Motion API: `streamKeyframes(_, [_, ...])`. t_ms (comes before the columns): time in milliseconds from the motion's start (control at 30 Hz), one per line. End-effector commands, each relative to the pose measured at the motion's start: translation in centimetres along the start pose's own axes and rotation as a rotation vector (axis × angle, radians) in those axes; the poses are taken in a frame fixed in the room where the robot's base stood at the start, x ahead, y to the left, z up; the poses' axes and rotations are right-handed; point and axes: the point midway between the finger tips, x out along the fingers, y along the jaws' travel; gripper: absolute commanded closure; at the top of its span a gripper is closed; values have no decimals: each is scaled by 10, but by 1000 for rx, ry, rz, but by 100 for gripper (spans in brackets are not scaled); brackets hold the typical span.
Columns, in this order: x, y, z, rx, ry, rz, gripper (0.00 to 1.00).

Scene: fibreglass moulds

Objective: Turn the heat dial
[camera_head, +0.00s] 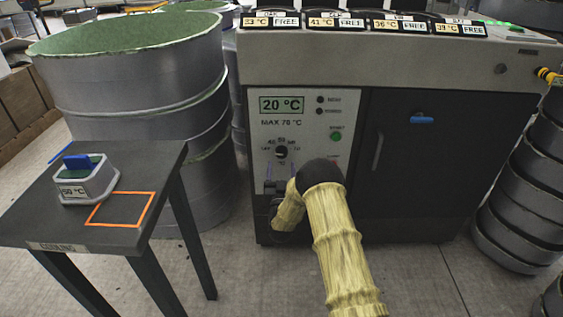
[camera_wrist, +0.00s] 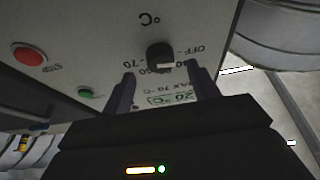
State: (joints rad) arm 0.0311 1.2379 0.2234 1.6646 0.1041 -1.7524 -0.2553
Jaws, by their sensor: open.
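The heat dial (camera_head: 282,151) is a round black knob on the white control panel of a grey machine. Numbers and OFF are printed around it; its exact setting is too small to tell. Above it the display (camera_head: 282,104) reads 20 °C, with MAX 70 °C below. In the wrist view the dial (camera_wrist: 159,57) appears upside down, between and just beyond my fingertips. My gripper (camera_wrist: 161,69) is open and empty, one finger toward each side of the dial. In the head view my gripper (camera_head: 278,185) is just below the dial, partly hidden by my arm.
A green button (camera_head: 336,136) is beside the dial; a red button (camera_wrist: 28,56) shows in the wrist view. A dark door with a handle (camera_head: 377,151) is at the right. A table (camera_head: 130,215) at the left bears a small mould (camera_head: 86,180) marked 50 °C. Large drums (camera_head: 135,75) stand behind.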

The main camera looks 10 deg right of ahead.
Motion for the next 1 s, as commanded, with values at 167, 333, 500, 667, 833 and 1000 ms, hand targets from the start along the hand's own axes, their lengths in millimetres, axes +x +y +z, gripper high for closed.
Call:
streamKeyframes(167, [27,0,1,0,2,1,40])
streamKeyframes(333, [39,0,0,1,-1,-1,40])
streamKeyframes(500, [40,0,0,0,-1,-1,40])
streamKeyframes(667, [40,0,0,0,-1,0,54])
streamKeyframes(833, [40,0,0,0,-1,0,85])
streamKeyframes(1000, [39,0,0,4,-1,1,85])
